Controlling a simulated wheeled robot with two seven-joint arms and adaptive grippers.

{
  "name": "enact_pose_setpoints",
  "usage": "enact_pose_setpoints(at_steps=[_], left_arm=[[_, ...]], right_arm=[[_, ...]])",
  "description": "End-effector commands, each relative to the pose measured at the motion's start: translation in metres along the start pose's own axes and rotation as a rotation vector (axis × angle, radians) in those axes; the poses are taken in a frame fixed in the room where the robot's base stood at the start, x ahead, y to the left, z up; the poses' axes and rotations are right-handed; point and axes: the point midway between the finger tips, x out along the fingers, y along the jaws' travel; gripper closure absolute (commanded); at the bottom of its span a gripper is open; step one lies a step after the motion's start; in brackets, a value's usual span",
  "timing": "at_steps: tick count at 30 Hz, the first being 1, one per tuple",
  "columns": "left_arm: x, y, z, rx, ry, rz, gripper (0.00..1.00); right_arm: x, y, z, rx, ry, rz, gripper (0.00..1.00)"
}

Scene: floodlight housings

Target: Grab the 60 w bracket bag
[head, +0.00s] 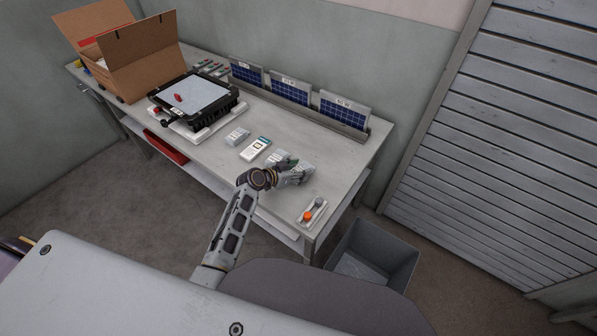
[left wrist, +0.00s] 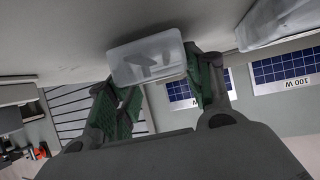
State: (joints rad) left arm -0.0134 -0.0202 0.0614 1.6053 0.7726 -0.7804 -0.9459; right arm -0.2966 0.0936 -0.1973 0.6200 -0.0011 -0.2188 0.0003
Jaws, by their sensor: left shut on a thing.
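My left gripper (head: 294,173) is at the front right part of the workbench, shut on a pale clear bracket bag (head: 305,168). In the left wrist view this bag (left wrist: 148,58) sits between the two green-padded fingers, with dark shapes inside it. I cannot read a wattage on it, nor tell whether it still touches the bench. A second bag (head: 275,158) lies just left of the gripper; part of a bag also shows in the left wrist view (left wrist: 280,20). A third bag (head: 237,136) lies farther left. My right gripper is not in view.
A white device (head: 255,149) lies between the bags. Three solar panels (head: 289,89) stand in a rail behind; one reads 100 W. A floodlight housing (head: 197,99) and cardboard box (head: 135,56) are left. A control box (head: 312,211) and grey bin (head: 373,254) are right.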

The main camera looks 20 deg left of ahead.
Motion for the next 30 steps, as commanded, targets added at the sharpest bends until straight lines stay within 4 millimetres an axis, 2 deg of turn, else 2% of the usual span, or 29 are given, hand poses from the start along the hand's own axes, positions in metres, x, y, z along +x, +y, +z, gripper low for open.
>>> enact_pose_setpoints(at_steps=[18, 24, 30], left_arm=[[-0.038, 0.000, -0.070, 0.003, 0.003, 0.000, 0.76], [-0.044, 0.000, -0.082, 0.001, 0.002, -0.001, 0.76], [-0.045, 0.000, -0.083, 0.000, 0.001, -0.001, 0.76]], right_arm=[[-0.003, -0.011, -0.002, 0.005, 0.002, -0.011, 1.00], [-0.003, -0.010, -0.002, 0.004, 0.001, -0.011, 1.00], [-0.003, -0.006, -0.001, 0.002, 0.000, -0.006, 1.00]])
